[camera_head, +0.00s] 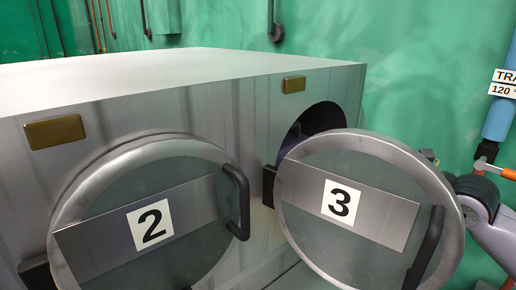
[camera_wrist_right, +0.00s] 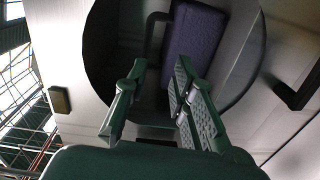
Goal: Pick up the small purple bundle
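The purple bundle (camera_wrist_right: 197,42) shows in the right wrist view as a purple block inside the round dark drum opening. A sliver of purple also shows in the opening behind door 3 in the head view, too small to tell its shape. My right gripper (camera_wrist_right: 160,75) is open and empty, its green fingers pointing into the opening. The bundle lies beyond the fingertips and a little right of the gap; I cannot tell the distance. In the head view door 3 hides this gripper, and only part of my right arm shows at the right edge. My left gripper is not in view.
Door 3 (camera_head: 365,205) stands swung open in front of the drum opening (camera_head: 318,119). Door 2 (camera_head: 140,215) is to its left on the same grey metal housing (camera_head: 180,72). A dark curved bar (camera_wrist_right: 151,38) stands beside the bundle. A blue pipe (camera_head: 498,117) runs at the right.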

